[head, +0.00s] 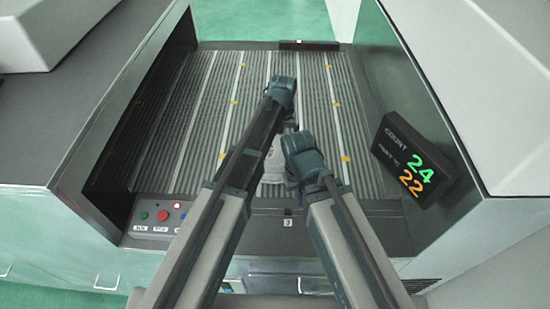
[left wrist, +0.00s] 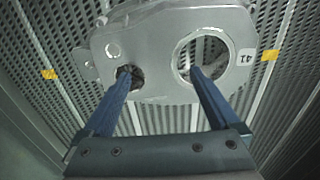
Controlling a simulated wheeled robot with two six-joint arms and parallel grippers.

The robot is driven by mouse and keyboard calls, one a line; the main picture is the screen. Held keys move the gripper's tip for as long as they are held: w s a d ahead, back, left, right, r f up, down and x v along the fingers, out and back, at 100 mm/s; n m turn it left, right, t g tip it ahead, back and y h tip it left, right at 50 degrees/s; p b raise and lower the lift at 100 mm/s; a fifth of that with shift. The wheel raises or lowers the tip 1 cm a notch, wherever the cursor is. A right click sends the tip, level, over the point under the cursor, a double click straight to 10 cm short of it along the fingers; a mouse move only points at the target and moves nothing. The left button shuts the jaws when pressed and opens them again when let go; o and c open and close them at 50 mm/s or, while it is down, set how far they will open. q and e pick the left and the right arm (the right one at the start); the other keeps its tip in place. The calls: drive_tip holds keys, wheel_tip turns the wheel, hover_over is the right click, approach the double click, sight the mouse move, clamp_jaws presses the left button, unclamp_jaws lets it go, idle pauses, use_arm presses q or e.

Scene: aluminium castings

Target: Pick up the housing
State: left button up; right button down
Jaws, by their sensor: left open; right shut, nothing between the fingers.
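The housing is a silver-grey casting (left wrist: 158,50) with a large round opening at right, a smaller dark hole at left and a "41" label. It lies on the ribbed belt, and in the head view (head: 271,168) my arms partly hide it. My left gripper (left wrist: 161,73) is open over the housing, one blue finger at the smaller hole and the other at the large opening. I cannot tell how deep the fingertips reach. My right gripper (head: 303,158) is shut and empty, just right of the housing in the head view.
The ribbed belt (head: 195,120) with yellow marks runs between grey machine walls. A count display (head: 413,160) reading 24 and 22 stands at right. A button panel (head: 161,217) sits at front left. The belt's left part is clear.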

sight(281, 151)
use_arm(q)
wheel_tip(281, 151, down, 6)
drive_tip(key=b, duration=0.5)
drive_tip(key=shift+r, duration=0.25)
use_arm(e)
wheel_tip(281, 151, down, 6)
drive_tip(key=shift+r, duration=0.25)
use_arm(q)
drive_tip(key=shift+r, duration=0.1)
use_arm(e)
drive_tip(key=shift+r, duration=0.1)
use_arm(q)
drive_tip(key=shift+c, duration=0.2)
clamp_jaws()
